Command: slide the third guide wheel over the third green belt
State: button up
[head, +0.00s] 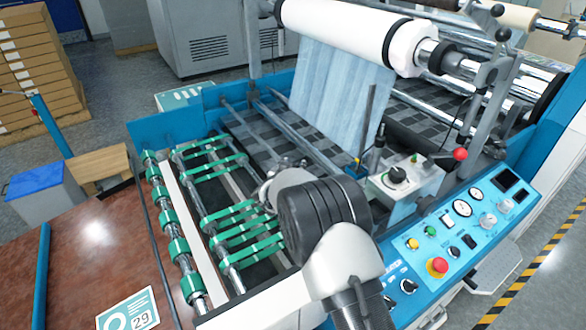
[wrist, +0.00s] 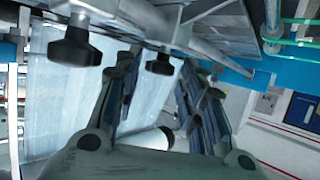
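Several green belts (head: 232,212) run between the rollers on the left of the machine in the head view; some also show at the upper right of the wrist view (wrist: 298,43). I cannot tell which is the third. In the wrist view, two black knobs hang from a metal bar, a left one (wrist: 75,46) and a right one (wrist: 160,65). I cannot tell which guide wheel either belongs to. My gripper (wrist: 157,72) is open, its fingers on either side of the right knob, with a narrow gap visible. In the head view my arm hides the fingers and the guide wheels.
Green-collared rollers (head: 180,247) stand left of the belts. A pale blue film (head: 335,85) comes down from the large white roll (head: 345,32) behind my arm. A grey control box (head: 408,183) and the blue control panel (head: 465,222) stand to the right.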

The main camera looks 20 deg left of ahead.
grip_shut()
dwell(0.4)
jog(key=w+a+p, duration=0.2)
jog(key=p, duration=0.1)
jog(key=shift+a+r, duration=0.15)
jog(key=shift+w+a+p, duration=0.45)
jog(key=shift+w+a, duration=0.05)
jog(key=shift+o, duration=1.3)
grip_release()
